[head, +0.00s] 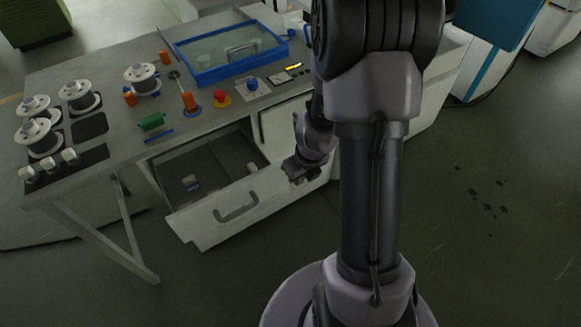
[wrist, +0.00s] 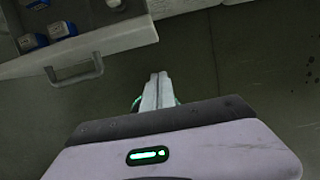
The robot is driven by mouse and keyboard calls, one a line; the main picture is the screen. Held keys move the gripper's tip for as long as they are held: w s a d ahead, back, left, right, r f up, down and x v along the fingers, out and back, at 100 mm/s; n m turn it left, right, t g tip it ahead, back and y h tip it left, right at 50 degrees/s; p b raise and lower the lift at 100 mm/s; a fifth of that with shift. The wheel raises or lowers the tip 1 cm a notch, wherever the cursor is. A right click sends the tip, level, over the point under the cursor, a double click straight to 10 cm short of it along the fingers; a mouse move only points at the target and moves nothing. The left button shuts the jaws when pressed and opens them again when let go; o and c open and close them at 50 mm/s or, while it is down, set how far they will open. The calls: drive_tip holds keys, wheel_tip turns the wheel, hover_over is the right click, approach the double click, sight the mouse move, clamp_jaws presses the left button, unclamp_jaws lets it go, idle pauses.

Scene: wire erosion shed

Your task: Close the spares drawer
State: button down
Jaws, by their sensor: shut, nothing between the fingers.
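The spares drawer (head: 262,189) is pulled out from the bench front, with its inside showing. It has a pale front with a grey bar handle (head: 237,209). In the wrist view the drawer front (wrist: 125,37) crosses the upper left, with its handle (wrist: 75,73) below it. My gripper (head: 300,170) is at the right end of the drawer front in the head view. In the wrist view my gripper's fingers (wrist: 157,88) are together and empty, below and right of the drawer front's end.
Small blue and white items (wrist: 62,30) lie in the drawer. The bench top (head: 120,80) holds wire spools (head: 80,95), a blue-rimmed tank (head: 228,55) and a red button (head: 221,97). A bench leg (head: 130,215) stands left of the drawer.

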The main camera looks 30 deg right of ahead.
drive_tip(key=w+f+b, duration=0.2)
drive_tip(key=w+f, duration=0.4)
drive_tip(key=f, duration=0.1)
drive_tip(key=shift+b, duration=0.4)
drive_tip(key=shift+s, duration=0.1)
